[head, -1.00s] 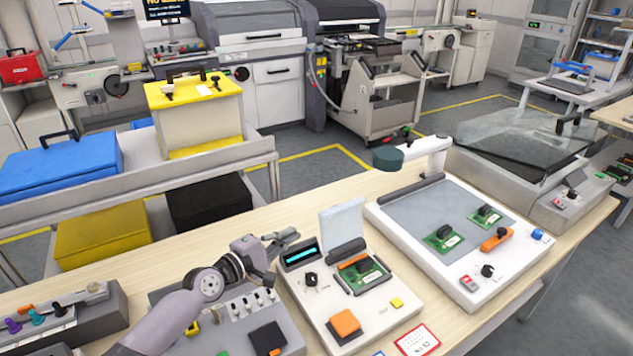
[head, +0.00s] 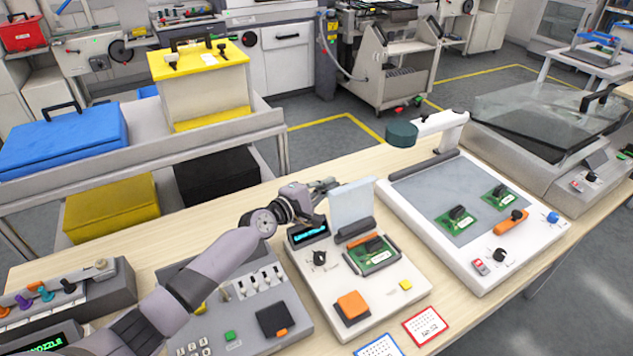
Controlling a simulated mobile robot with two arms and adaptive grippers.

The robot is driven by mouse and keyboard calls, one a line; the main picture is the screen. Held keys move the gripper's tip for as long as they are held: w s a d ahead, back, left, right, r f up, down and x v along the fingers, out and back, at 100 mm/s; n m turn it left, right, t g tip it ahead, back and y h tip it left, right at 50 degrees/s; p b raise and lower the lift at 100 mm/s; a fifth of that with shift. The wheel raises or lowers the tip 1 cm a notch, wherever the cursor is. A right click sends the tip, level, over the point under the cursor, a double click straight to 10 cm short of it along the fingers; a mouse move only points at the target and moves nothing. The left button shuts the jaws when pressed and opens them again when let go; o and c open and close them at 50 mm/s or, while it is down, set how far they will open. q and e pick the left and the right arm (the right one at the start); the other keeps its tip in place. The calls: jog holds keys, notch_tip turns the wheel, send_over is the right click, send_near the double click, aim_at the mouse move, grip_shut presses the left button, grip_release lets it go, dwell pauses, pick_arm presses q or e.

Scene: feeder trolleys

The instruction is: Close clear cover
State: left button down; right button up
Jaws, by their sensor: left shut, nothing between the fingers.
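A small clear, whitish cover (head: 352,204) stands upright at the back of a white test fixture (head: 333,291). A green circuit board (head: 372,252) lies in the fixture's nest in front of the cover. My left gripper (head: 331,184) is shut and empty, close to the upper left edge of the cover. Whether it touches the cover, I cannot tell. My right gripper is out of view.
A larger dark glass lid (head: 545,112) is tilted on a grey machine at the right. A white inspection station (head: 475,215) with a lamp arm stands just right of the fixture. A grey control box (head: 240,305) stands left of it.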

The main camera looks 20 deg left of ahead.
pick_arm(q)
jog(key=shift+s+d+r+p, duration=0.45)
jog(key=shift+s+d+p, duration=0.25)
jog(key=shift+s, duration=0.1)
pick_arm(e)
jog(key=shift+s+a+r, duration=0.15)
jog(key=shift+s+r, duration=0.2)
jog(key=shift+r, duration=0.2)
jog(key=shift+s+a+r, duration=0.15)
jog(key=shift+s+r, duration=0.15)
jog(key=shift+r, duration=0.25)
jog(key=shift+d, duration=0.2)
pick_arm(q)
jog(key=shift+s+r, duration=0.1)
